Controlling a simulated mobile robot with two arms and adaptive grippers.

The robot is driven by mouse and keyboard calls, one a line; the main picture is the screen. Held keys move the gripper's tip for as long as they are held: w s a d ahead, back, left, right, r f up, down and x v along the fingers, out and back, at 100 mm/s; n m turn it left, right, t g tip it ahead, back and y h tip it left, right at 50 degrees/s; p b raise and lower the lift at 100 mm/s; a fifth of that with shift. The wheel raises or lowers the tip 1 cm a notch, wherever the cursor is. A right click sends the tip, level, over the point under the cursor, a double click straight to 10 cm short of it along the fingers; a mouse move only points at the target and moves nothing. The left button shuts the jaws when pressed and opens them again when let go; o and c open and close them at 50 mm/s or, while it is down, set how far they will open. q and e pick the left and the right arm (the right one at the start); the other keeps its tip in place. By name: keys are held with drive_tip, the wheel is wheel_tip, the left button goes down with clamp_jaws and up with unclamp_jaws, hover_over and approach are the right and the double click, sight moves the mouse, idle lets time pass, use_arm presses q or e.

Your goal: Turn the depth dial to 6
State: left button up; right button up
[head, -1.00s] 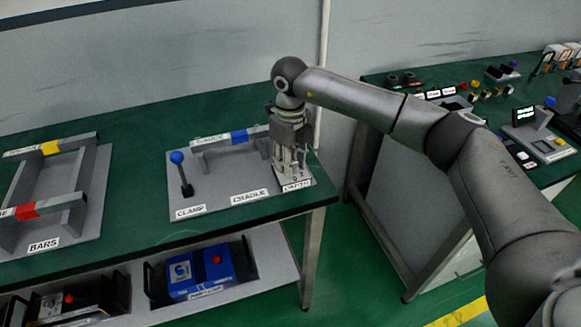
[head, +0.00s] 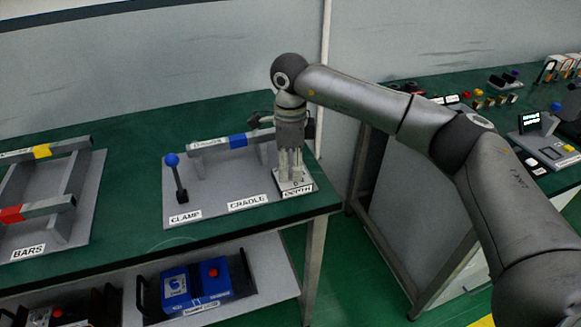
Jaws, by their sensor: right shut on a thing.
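The depth dial's grey plate, labelled DEPTH (head: 297,191), is at the right end of the cradle board on the green bench. My right gripper (head: 291,178) points straight down over this plate, with its fingers close together. It is shut on the depth dial, which the fingers mostly hide. The dial's pointer and its setting cannot be read. My left gripper is not in view.
A bars rack (head: 70,230) is at left. Blue box (head: 195,284) sits on the shelf below. Another bench stands at right.

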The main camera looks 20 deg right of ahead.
sight(290, 168)
drive_tip(key=shift+w+r, duration=0.1)
drive_tip(key=shift+r, duration=0.1)
idle(0.3)
drive_tip(key=o, duration=0.9)
drive_tip(key=shift+c, duration=0.2)
drive_tip(key=shift+o, duration=0.7)
drive_tip(key=shift+f, duration=0.1)
wheel_tip(290, 168, up, 12)
